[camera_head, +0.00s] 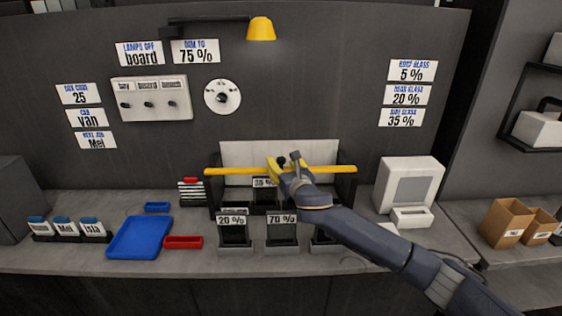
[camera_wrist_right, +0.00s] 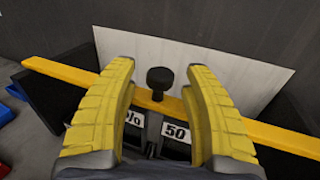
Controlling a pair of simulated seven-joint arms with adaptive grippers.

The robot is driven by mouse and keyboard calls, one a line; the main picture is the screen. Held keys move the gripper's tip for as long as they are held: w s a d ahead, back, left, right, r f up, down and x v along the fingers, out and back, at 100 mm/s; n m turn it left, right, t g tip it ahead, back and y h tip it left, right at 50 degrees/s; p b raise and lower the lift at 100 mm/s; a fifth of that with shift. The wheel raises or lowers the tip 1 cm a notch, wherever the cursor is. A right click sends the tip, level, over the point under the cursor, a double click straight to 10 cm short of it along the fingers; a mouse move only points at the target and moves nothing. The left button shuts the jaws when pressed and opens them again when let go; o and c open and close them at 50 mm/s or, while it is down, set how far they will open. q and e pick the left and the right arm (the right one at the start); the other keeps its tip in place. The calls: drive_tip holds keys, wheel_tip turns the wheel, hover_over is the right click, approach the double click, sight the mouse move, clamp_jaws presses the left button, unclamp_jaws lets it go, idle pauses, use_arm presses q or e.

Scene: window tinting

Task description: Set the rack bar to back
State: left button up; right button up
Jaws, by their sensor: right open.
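The rack bar (camera_head: 232,171) is a long yellow bar running left to right across the front of the black rack, before a white back panel (camera_head: 240,153). In the right wrist view the bar (camera_wrist_right: 65,77) carries a black knob (camera_wrist_right: 160,82) standing up near its middle. My right gripper (camera_head: 283,163) is at the bar's middle in the head view. In the wrist view its yellow fingers (camera_wrist_right: 160,100) are open on either side of the knob, with gaps to it. I cannot tell the exact height between fingertips and knob. My left gripper is not in view.
Film boxes labelled 20 % (camera_head: 233,233) and 70 % (camera_head: 282,233) stand in front of the rack. A blue tray (camera_head: 139,238) and red tray (camera_head: 183,242) lie left. A white terminal (camera_head: 408,185) stands right. A yellow lamp (camera_head: 261,29) hangs above.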

drive_tip(key=shift+w+a, duration=0.2)
drive_tip(key=shift+w, duration=0.35)
clamp_jaws()
idle(0.4)
